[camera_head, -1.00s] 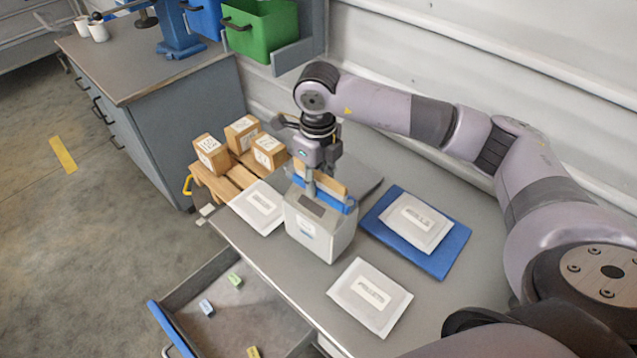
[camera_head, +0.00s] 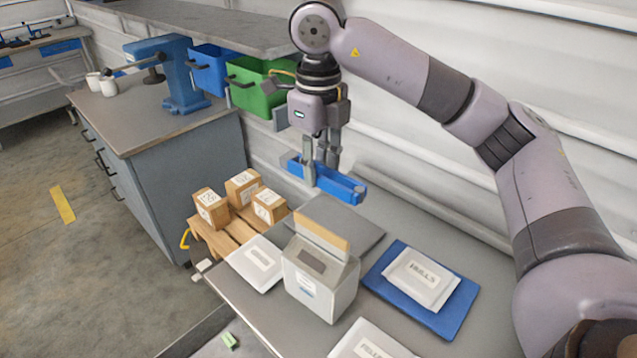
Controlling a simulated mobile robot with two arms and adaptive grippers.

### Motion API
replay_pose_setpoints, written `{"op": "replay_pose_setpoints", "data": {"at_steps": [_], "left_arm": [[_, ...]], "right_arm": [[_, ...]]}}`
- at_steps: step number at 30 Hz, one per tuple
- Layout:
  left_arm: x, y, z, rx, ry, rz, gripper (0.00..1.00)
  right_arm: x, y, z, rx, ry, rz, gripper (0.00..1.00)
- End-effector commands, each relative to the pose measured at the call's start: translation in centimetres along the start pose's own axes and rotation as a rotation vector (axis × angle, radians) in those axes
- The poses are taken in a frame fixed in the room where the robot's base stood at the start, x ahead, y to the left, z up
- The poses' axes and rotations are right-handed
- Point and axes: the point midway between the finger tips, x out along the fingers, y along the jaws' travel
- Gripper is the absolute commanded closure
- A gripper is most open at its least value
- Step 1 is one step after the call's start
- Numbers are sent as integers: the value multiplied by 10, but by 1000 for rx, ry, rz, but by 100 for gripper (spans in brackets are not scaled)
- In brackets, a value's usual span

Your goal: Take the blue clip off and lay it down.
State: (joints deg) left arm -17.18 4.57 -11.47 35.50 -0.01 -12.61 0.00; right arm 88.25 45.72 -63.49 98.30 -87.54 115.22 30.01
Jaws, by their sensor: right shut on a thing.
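The blue clip (camera_head: 334,185) is a long blue bar in the middle of the head view. My right gripper (camera_head: 322,178) is shut on it and holds it in the air above the back of the table. The clip is apart from the white-grey hopper box (camera_head: 320,283) below it. The hopper box stands upright on the table, with a tan strip (camera_head: 322,234) standing up at its top. A dark patch shows on its upper face. My left gripper is not in view.
A white packet lies on a blue mat (camera_head: 383,263) at the right. More white packets (camera_head: 258,262) lie beside the box and at the front (camera_head: 368,343). Small cartons (camera_head: 242,190) stand on a wooden pallet. Green (camera_head: 262,92) and blue bins (camera_head: 208,73) hang behind. Grey table right of the mat is clear.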

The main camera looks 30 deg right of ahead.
Motion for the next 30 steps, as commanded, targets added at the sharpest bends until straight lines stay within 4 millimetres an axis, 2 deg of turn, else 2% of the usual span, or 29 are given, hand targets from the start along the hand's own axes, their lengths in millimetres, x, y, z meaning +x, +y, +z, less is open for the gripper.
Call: {"op": "replay_pose_setpoints", "data": {"at_steps": [10,30], "left_arm": [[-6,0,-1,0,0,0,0],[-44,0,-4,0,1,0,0]], "right_arm": [[-23,0,0,0,-1,0,98],[-64,0,0,0,0,0,98]]}}
